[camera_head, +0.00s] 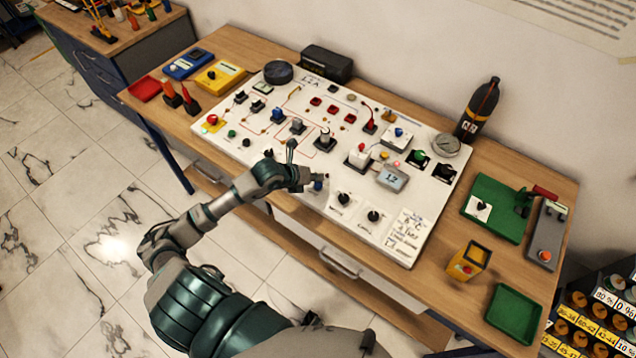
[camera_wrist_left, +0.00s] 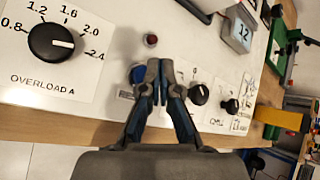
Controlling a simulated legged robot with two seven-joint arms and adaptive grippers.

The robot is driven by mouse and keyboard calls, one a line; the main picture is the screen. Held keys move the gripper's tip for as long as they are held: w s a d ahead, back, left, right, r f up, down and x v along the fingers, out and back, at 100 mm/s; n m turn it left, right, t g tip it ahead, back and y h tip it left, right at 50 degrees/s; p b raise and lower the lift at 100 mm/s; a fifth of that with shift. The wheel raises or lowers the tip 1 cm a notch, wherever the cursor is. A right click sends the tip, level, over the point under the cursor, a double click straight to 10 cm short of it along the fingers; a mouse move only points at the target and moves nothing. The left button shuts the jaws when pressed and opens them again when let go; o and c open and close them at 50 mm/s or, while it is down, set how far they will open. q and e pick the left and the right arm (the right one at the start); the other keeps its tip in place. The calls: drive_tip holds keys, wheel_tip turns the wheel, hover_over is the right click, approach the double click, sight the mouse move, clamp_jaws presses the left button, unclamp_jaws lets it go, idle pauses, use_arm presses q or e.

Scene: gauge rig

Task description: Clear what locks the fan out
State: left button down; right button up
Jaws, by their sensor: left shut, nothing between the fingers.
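A white control panel (camera_head: 292,112) lies on the wooden bench, covered with knobs, switches and drawn lines. My left gripper (camera_head: 306,177) is shut and empty over its front edge; its fingertips also show in the left wrist view (camera_wrist_left: 160,66). A blue button (camera_wrist_left: 138,73) is just beside the fingertips, partly hidden by them; contact is unclear. A small red button (camera_wrist_left: 150,40) lies just beyond. A black knob marked OVERLOAD A (camera_wrist_left: 52,42) is to the left. Two black knobs (camera_head: 343,198) (camera_head: 373,216) are to the right. A display (camera_head: 392,177) reads 12. My right gripper is out of view.
A dark bottle (camera_head: 478,108) stands behind the panel. A green mat (camera_head: 494,216), a yellow box (camera_head: 468,262) and a green tray (camera_head: 513,310) lie to the right. Yellow and blue meters (camera_head: 220,76) (camera_head: 188,63) lie at the left. Some bare wood shows at the front right.

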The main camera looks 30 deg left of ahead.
sight(316, 185)
use_arm(q)
drive_tip(key=shift+r+p, duration=1.8)
drive_tip(key=shift+r, duration=0.75)
drive_tip(key=shift+f, duration=0.1)
